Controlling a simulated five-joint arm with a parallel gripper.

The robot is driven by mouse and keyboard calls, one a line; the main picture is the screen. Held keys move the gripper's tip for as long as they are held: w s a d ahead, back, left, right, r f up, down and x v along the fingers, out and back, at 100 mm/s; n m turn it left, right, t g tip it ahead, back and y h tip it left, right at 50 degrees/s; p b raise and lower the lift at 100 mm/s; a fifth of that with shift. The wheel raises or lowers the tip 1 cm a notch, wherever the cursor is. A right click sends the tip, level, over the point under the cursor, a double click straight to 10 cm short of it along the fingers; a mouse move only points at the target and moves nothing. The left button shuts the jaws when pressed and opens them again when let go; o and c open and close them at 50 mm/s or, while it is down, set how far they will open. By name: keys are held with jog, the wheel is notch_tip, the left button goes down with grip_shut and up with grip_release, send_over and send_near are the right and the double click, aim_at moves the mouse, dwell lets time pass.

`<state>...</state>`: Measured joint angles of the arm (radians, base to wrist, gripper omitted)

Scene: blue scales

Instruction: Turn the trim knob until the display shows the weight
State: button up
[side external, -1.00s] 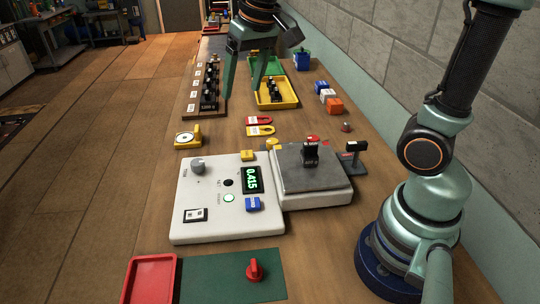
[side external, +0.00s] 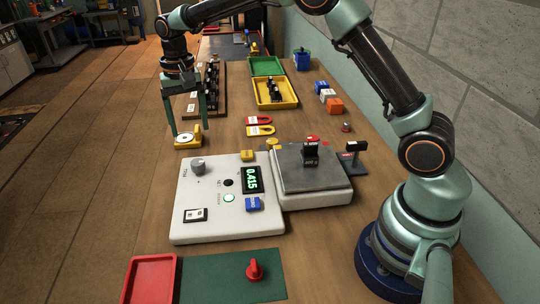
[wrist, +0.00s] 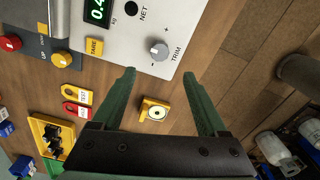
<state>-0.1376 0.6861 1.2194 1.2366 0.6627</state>
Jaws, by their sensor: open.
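The grey trim knob (side external: 198,167) stands on the white scale console (side external: 205,230). In the wrist view the knob (wrist: 159,49), labelled TRIM, lies just beyond my fingertips with a white mark on it. The display (side external: 251,179) reads 0.415 in green; the wrist view cuts it off. A black weight (side external: 310,150) sits on the grey pan (side external: 320,182); its label is too small to read. My gripper (side external: 190,130) is open and empty, pointing down beyond the knob, over the yellow dial piece. It touches nothing that I can make out.
The yellow piece with a round dial (side external: 187,140) lies close under my fingers. Red and yellow tags (side external: 260,121), a yellow tray (side external: 275,100) and a weight rack (side external: 205,90) lie further back. A red knob (side external: 255,270) sits on a green mat in front.

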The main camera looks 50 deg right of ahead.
aim_at(197, 161)
notch_tip(197, 161, down, 11)
jog(key=shift+r, duration=0.1)
dwell(0.3)
grip_shut()
